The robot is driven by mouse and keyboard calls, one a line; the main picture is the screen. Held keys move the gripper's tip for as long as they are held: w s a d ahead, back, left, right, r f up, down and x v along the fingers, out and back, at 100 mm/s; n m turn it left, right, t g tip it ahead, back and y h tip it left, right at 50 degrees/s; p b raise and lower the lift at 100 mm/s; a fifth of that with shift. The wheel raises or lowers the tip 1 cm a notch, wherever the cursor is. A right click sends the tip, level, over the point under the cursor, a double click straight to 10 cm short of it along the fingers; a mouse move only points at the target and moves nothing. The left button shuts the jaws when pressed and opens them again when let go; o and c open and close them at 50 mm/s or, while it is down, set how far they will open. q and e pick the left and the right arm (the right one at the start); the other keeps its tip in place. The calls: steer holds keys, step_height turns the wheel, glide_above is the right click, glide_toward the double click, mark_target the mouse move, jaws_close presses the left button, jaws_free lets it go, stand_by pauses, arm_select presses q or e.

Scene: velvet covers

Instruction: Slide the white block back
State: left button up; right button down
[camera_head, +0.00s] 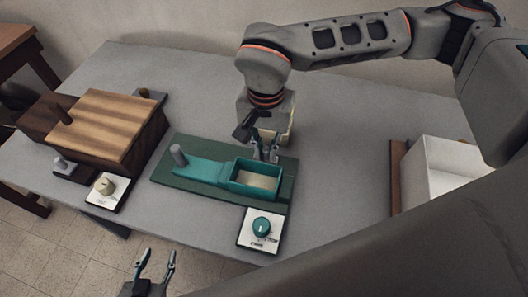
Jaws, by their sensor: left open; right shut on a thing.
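A large white block-like shape (445,165) stands at the right of the table beside a brown upright panel (396,178); my arm hides part of it. A smaller pale cream piece (286,118) shows around my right wrist; I cannot tell whether it is a separate block. My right gripper (266,152) points down at the back rim of a teal open box (240,186). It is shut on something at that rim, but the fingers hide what. My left gripper (157,262) is open and empty, in front of the table's near edge.
A striped wooden box (115,122) stands left. The grey table (330,200) is clear right of the board.

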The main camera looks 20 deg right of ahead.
steer(key=shift+w+d+r, duration=0.1)
steer(key=shift+w+d, duration=0.25)
steer(key=shift+w, duration=0.25)
steer(key=shift+w+d, duration=0.35)
steer(key=shift+w, duration=0.2)
steer(key=c, duration=2)
jaws_free()
steer(key=shift+d, duration=0.1)
step_height(320, 180, up, 12)
